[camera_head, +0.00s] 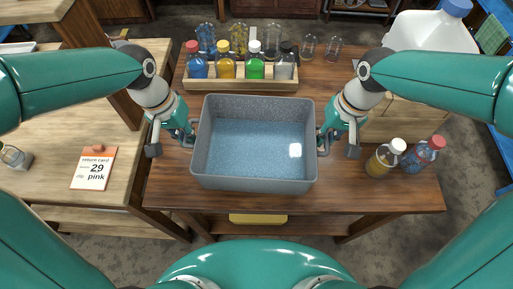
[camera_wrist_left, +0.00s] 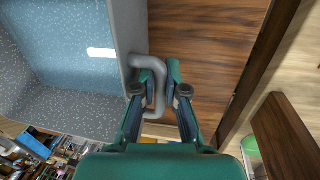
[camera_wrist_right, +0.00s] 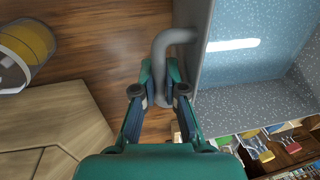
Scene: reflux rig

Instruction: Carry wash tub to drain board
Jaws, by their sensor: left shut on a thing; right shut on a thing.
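The wash tub (camera_head: 212,183) is a grey speckled rectangular basin with blue water or a blue floor inside, and a loop handle on each side. It is in the middle of the head view, over the dark wooden table. My left gripper (camera_head: 189,134) is shut on the tub's left handle, which also shows in the left wrist view (camera_wrist_left: 157,85). My right gripper (camera_head: 325,138) is shut on the right handle, which shows in the right wrist view (camera_wrist_right: 163,60). I cannot tell whether the tub touches the table. No drain board can be made out for certain.
A wooden rack (camera_head: 240,84) with several coloured bottles stands just behind the tub. Two capped bottles (camera_head: 384,158) stand at the right, near a wooden box (camera_head: 400,120). A large white jug (camera_head: 432,32) is at the back right.

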